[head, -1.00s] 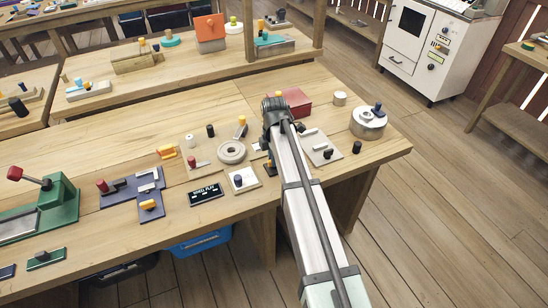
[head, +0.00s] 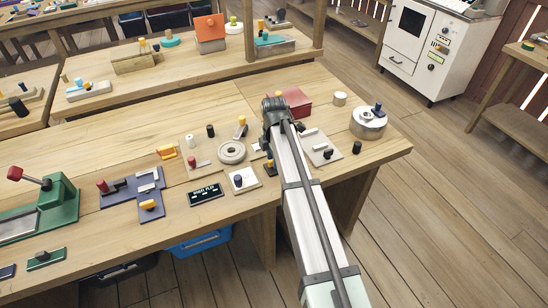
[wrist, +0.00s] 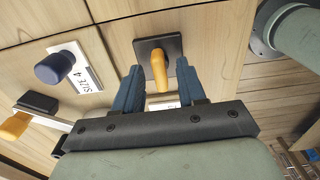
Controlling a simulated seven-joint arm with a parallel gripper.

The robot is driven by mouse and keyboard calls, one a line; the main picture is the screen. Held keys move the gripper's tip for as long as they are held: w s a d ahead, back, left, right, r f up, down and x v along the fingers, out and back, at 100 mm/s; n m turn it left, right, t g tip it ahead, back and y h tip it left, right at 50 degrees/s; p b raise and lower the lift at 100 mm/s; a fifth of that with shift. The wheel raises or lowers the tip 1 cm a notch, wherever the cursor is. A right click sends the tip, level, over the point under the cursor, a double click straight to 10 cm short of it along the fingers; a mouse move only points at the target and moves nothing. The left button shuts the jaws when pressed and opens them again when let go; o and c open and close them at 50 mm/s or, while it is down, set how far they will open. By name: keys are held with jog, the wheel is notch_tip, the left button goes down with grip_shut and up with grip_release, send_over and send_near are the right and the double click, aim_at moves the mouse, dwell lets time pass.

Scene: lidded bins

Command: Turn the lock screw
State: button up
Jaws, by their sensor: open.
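In the wrist view, an orange-yellow handle (wrist: 159,73) stands on a dark square plate (wrist: 146,46); it is likely the lock screw. My gripper (wrist: 157,75) has two blue fingers, one on each side of the handle, with gaps visible between them and it. The gripper is open. In the head view, my arm covers much of this spot, and the dark plate (head: 270,169) shows only in part beside the arm near the table's front edge.
A grey ring (head: 231,151), a red box (head: 291,103), a grey plate with black knobs (head: 320,147) and a round silver container (head: 368,123) are nearby. Bare wood lies at the table's right end.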

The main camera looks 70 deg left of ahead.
notch_tip(320, 180, up, 14)
dwell(0.6)
jog(key=shift+f, duration=0.15)
dwell(0.4)
